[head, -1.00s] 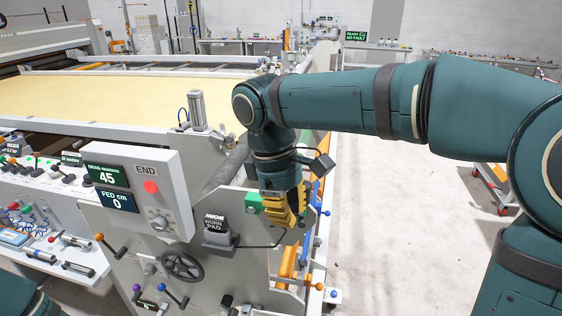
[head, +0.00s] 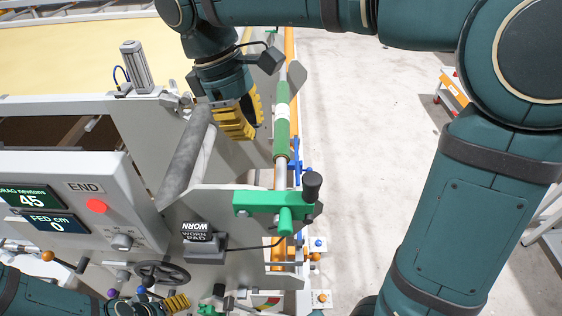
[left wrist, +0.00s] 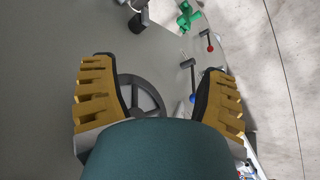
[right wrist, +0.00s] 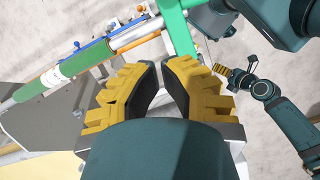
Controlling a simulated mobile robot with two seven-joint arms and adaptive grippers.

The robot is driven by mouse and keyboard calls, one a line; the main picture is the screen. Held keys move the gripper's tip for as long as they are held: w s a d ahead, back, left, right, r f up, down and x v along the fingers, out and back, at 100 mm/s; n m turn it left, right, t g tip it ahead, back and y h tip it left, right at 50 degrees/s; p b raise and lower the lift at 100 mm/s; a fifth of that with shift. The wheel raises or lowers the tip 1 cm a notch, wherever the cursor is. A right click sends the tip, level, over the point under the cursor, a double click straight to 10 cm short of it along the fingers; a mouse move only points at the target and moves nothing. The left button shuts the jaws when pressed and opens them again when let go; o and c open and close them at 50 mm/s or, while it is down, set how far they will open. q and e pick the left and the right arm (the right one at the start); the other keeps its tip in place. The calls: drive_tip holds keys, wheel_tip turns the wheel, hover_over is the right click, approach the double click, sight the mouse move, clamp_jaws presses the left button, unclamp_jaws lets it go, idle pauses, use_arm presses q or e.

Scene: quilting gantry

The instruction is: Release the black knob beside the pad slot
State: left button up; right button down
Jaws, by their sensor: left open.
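A black knob (head: 312,185) stands upright on the right end of a green clamp (head: 270,203), right of the worn pad (head: 204,240) in its dark holder. Another black knob (head: 219,290) sits low on the panel; I cannot tell which one the task means. My right gripper (head: 238,120) is above and behind the green clamp, apart from it. In the right wrist view its fingers (right wrist: 160,68) are partly apart with nothing between them. My left gripper (head: 152,303) is low at the panel; in the left wrist view its fingers (left wrist: 160,85) are wide open and empty, near the handwheel (left wrist: 140,95).
A control box (head: 75,210) with a red button stands left of the pad. A grey roller (head: 187,155) and a rod with a green sleeve (head: 281,122) lie close to my right gripper.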

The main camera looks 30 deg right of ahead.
sight(310, 198)
use_arm(q)
drive_tip(key=shift+s, duration=0.15)
use_arm(e)
drive_tip(key=shift+s, duration=0.25)
drive_tip(key=b+x, duration=0.1)
drive_tip(key=x, duration=0.9)
drive_tip(key=shift+w+f, duration=0.1)
drive_tip(key=shift+f, duration=0.1)
drive_tip(key=s+d, duration=0.2)
drive_tip(key=s, duration=0.1)
drive_tip(key=shift+d+r, duration=0.35)
drive_tip(key=shift+d, duration=0.05)
use_arm(q)
drive_tip(key=shift+f, duration=0.4)
use_arm(e)
drive_tip(key=shift+w, duration=0.1)
drive_tip(key=shift+d+r, duration=0.1)
drive_tip(key=shift+d, duration=0.25)
use_arm(q)
drive_tip(key=shift+d+f, duration=0.2)
drive_tip(key=shift+d, duration=0.6)
use_arm(e)
drive_tip(key=shift+s+a+y, duration=0.1)
drive_tip(key=shift+s+y, duration=0.1)
drive_tip(key=shift+y, duration=0.1)
